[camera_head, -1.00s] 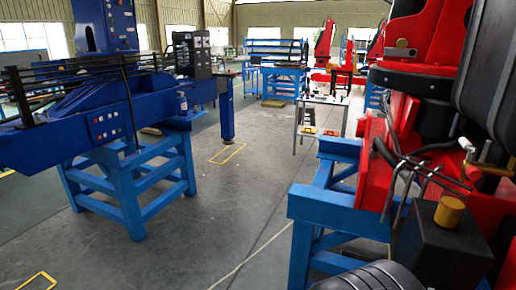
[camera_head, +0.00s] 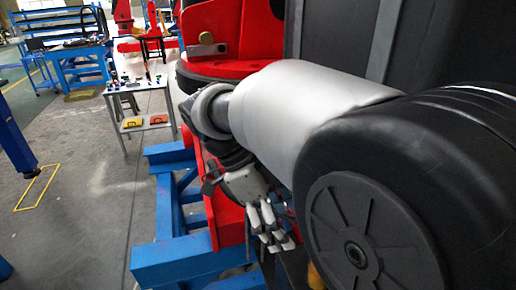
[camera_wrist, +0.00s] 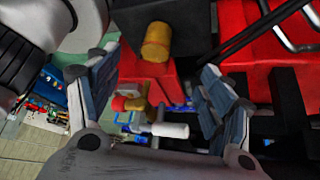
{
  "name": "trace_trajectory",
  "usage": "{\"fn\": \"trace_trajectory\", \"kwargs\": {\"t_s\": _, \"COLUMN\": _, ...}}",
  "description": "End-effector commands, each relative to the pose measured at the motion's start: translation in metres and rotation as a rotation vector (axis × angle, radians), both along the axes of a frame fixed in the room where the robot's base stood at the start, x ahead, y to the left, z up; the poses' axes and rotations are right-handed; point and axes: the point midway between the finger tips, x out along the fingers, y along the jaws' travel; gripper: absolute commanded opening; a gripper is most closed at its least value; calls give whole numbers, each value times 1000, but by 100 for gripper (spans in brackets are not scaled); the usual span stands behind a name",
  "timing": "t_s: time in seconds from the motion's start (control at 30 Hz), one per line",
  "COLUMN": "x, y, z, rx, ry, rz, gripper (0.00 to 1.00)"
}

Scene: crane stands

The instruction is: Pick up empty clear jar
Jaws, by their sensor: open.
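I cannot make out an empty clear jar in the head view or the wrist view. My gripper (camera_head: 272,230) hangs in front of the red machine in the head view, fingers pointing down. In the wrist view my gripper (camera_wrist: 158,75) has its two grey padded fingers spread wide apart, with nothing held between them. Beyond the gap are a yellow cylinder (camera_wrist: 157,42) and a white cylindrical end (camera_wrist: 170,130), both apart from the fingers.
A red machine (camera_head: 228,68) on a blue stand (camera_head: 170,254) is close beside my arm. A small cart (camera_head: 139,98) bears several small items on top and red and yellow boxes on its lower shelf.

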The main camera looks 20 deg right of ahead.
Motion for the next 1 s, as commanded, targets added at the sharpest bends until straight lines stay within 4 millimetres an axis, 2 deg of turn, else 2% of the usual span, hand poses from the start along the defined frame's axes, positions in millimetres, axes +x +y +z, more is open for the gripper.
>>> {"fn": "trace_trajectory", "kwargs": {"t_s": 0.07, "x": 4, "y": 1, "z": 4, "rx": -36, "ry": -10, "rz": -51, "gripper": 73}}
{"fn": "trace_trajectory", "kwargs": {"t_s": 0.17, "x": 3, "y": -3, "z": -3, "rx": -54, "ry": -17, "rz": -80, "gripper": 73}}
{"fn": "trace_trajectory", "kwargs": {"t_s": 0.6, "x": -23, "y": -44, "z": -80, "rx": -53, "ry": -19, "rz": -84, "gripper": 73}}
{"fn": "trace_trajectory", "kwargs": {"t_s": 1.0, "x": -35, "y": -62, "z": -112, "rx": -53, "ry": -19, "rz": -83, "gripper": 73}}
